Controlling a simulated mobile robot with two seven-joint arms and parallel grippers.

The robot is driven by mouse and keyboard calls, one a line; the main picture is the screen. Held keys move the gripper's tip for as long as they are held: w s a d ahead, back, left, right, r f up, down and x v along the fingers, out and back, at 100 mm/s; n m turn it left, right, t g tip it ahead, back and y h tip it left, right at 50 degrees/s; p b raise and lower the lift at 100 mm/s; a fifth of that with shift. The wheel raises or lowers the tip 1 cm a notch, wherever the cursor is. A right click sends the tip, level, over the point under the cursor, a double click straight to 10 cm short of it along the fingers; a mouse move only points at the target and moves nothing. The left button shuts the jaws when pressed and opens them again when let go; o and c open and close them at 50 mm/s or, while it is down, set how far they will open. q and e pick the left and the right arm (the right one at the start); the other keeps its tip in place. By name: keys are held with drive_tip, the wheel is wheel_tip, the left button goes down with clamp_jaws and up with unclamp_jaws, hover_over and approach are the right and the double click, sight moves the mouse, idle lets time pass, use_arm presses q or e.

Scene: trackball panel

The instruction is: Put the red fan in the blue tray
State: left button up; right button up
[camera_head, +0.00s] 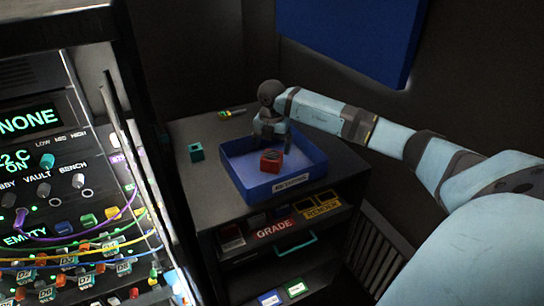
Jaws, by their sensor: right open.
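The red fan (271,161), a small red block with a dark opening, sits inside the blue tray (289,185) near its middle. The tray rests on top of a dark cabinet and has a pale label on its front. My right gripper (271,138) hangs over the tray, just behind and above the red fan, pointing down. It is open and appears apart from the fan, though the dark fingertips are hard to make out. My left gripper is out of view.
A small teal block (196,152) lies on the cabinet top (207,185) left of the tray. A small coloured piece (232,112) lies behind it. A lit panel with knobs and cables (75,190) stands at the left. The cabinet's front has labelled shelves and a teal handle (296,244).

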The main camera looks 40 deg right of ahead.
sight(272, 155)
wheel_tip(272, 155, up, 8)
drive_tip(key=b, duration=0.1)
drive_tip(key=shift+f, duration=0.15)
idle(0.5)
